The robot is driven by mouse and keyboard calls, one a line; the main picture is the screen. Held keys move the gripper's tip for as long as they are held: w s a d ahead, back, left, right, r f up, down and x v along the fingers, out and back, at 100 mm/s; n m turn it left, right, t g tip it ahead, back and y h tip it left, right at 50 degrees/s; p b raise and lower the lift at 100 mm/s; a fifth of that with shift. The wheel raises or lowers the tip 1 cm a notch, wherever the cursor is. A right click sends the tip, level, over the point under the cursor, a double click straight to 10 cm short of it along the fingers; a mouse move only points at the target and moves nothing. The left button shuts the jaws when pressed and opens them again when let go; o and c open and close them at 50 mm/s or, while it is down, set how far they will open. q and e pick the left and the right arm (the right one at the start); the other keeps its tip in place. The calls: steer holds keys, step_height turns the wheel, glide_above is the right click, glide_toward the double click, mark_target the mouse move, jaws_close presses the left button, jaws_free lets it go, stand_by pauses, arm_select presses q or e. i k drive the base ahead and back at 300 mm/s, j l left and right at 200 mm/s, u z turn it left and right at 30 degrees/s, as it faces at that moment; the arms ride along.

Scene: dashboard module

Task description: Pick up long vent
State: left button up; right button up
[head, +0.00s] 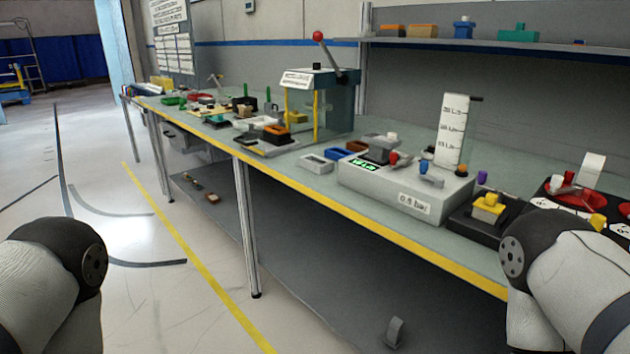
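I cannot make out a long vent with certainty among the many small parts on the workbench (310,180). The parts at the bench's far end are too small to tell apart. Dark and light links of my two arms show at the lower left and lower right. Neither gripper is in view, so what they hold does not show.
A press (318,95) with a red-knobbed lever stands on the bench. A grey box (400,190) with a gauge label is nearer, with a black fixture (485,215) to its right. A shelf (460,43) hangs behind. The floor (130,270) at left is clear.

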mark_target(379, 148)
steer(key=i+j+z, duration=1.15)
steer(key=i, duration=0.3)
